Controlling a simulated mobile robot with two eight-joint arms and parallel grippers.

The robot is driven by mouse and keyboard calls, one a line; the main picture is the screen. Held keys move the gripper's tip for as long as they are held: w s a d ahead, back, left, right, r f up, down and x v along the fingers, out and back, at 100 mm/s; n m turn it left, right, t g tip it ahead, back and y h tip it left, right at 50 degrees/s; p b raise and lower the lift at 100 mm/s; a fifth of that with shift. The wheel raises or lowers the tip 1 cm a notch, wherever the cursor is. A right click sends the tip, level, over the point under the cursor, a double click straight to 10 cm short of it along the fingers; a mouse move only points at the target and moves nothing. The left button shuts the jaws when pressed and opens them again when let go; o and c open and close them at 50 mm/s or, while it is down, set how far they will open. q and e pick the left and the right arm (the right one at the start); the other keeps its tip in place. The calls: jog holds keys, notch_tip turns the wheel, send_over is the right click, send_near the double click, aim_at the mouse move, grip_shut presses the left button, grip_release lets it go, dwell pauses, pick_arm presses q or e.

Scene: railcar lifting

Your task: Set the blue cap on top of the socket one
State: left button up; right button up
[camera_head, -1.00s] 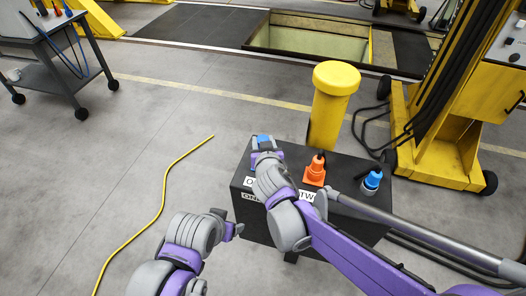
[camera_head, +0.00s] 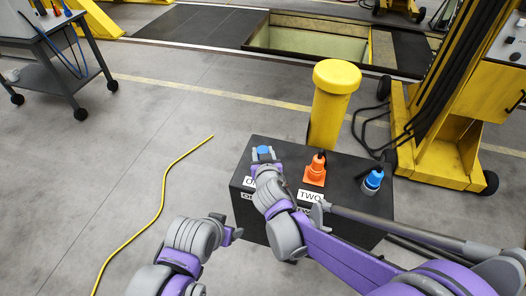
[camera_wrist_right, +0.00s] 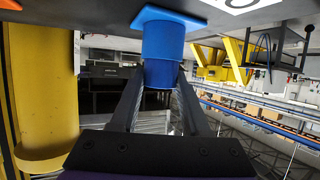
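The blue socket (camera_wrist_right: 165,32) has a square base against the black box top, in the upside-down right wrist view. The darker blue cap (camera_wrist_right: 163,74) is in line with it and appears to touch its end; I cannot tell how far it is seated. My right gripper (camera_wrist_right: 162,84) has a finger on each side of the cap and looks shut on it. In the head view, my right gripper (camera_head: 264,158) is at the box's left part, behind the partly hidden label of socket one. My left gripper (camera_head: 233,232) is low in front of the box, its fingers unclear.
The black box (camera_head: 342,205) also carries an orange socket (camera_head: 315,172) behind the label TWO and a blue piece (camera_head: 372,182) at the right. A yellow post (camera_head: 330,110) stands behind the box. A yellow lift column (camera_head: 440,150) stands at the right. Open floor lies left.

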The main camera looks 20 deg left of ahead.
jog(key=o, duration=0.4)
pick_arm(q)
jog(key=shift+w, duration=0.1)
pick_arm(e)
jog(key=shift+r, duration=0.3)
jog(key=shift+s+r+p, duration=0.1)
jog(key=shift+r+p, duration=0.25)
jog(key=shift+r, duration=0.15)
pick_arm(q)
jog(key=shift+w+r, duration=0.3)
jog(key=shift+r, duration=0.4)
pick_arm(e)
jog(key=v, duration=1.1)
jog(key=shift+s, duration=0.35)
jog(key=shift+d+f, duration=0.1)
jog(key=shift+d, duration=0.05)
